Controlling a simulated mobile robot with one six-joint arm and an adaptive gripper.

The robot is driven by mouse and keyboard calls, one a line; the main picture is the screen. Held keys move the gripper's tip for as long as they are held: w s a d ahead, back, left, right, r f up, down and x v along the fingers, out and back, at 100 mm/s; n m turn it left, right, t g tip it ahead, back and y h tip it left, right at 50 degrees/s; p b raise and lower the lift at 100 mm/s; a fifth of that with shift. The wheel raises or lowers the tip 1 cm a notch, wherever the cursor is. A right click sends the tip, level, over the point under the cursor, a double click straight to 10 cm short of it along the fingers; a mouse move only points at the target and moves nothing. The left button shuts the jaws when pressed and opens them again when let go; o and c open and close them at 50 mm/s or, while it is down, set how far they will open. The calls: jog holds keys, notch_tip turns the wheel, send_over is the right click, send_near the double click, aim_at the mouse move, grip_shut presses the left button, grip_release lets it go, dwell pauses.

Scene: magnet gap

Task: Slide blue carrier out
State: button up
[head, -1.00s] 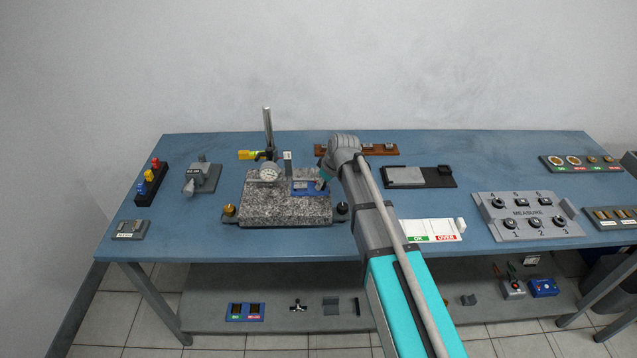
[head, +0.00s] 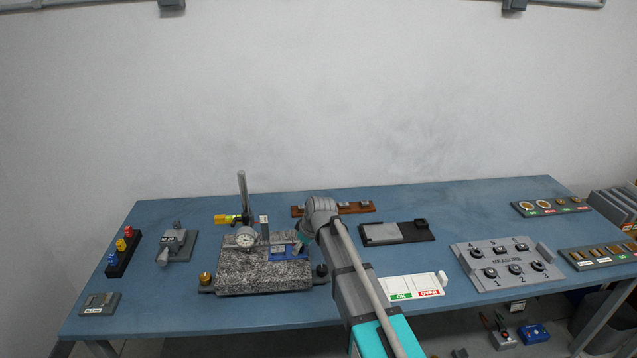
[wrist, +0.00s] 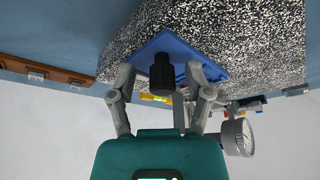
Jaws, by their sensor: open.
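The blue carrier (head: 286,254) lies on the speckled granite block (head: 262,278), near its right end, beside the dial gauge (head: 246,240). In the wrist view the blue carrier (wrist: 208,68) shows as a flat plate with a black knob (wrist: 162,74) standing out of it. My gripper (wrist: 165,84) is open, with its fingers on either side of the knob. I cannot tell whether either finger touches it. In the head view my gripper (head: 302,242) is at the carrier's right end, and my arm hides part of that area.
A dial stand post (head: 242,195) rises behind the block. The brown rack (head: 350,208) is behind my arm. A black tray with a grey plate (head: 385,233) and the OK/OVER board (head: 412,286) are to the right. Blue table top is clear between them.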

jog(key=s+d+m, duration=0.1)
jog(key=s+d, duration=0.1)
jog(key=d, duration=0.2)
jog(key=s+d+m+h, duration=0.1)
jog(key=s+d+m, duration=0.1)
jog(key=d, duration=0.3)
jog(key=s+d+f+m, duration=0.1)
jog(key=s+d, duration=0.2)
jog(key=d, duration=0.2)
jog(key=shift+s+g+h, duration=0.25)
jog(key=shift+g+h, duration=0.05)
jog(key=s+d+m+g+h, duration=0.1)
jog(key=s+d+m+h, duration=0.1)
jog(key=s+d+m, duration=0.5)
jog(key=s+d, duration=0.6)
jog(key=d, duration=0.2)
jog(key=shift+f+g, duration=0.2)
jog(key=shift+g, duration=0.2)
